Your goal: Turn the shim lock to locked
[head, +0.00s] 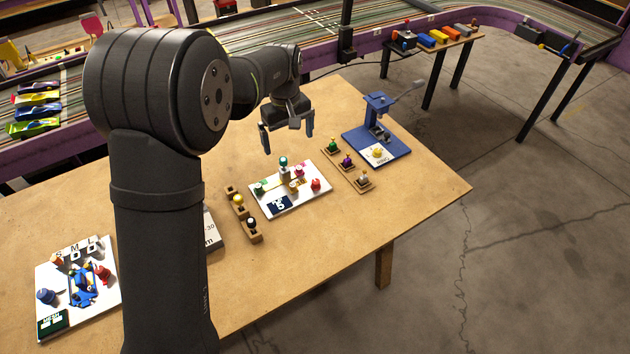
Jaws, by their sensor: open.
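My gripper (288,145) is open and empty in the head view. Its two dark fingers point down above the table, behind the middle white board (280,209). I cannot tell for sure which part is the shim lock; no label for it is readable. The left white board (50,290) carries blocks marked S, M and L (76,251), a blue mechanism (84,287), a blue knob (46,296) and a red knob (102,273). The middle board carries several small coloured knobs, including a red one (315,184) and a teal-topped one (283,163). My gripper touches none of them.
A blue press (378,112) with a lever stands at the table's right. Wooden holders with coloured pegs flank the middle board, left (243,222) and right (347,165). My arm hides part of the left table. The front right table (400,200) is clear.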

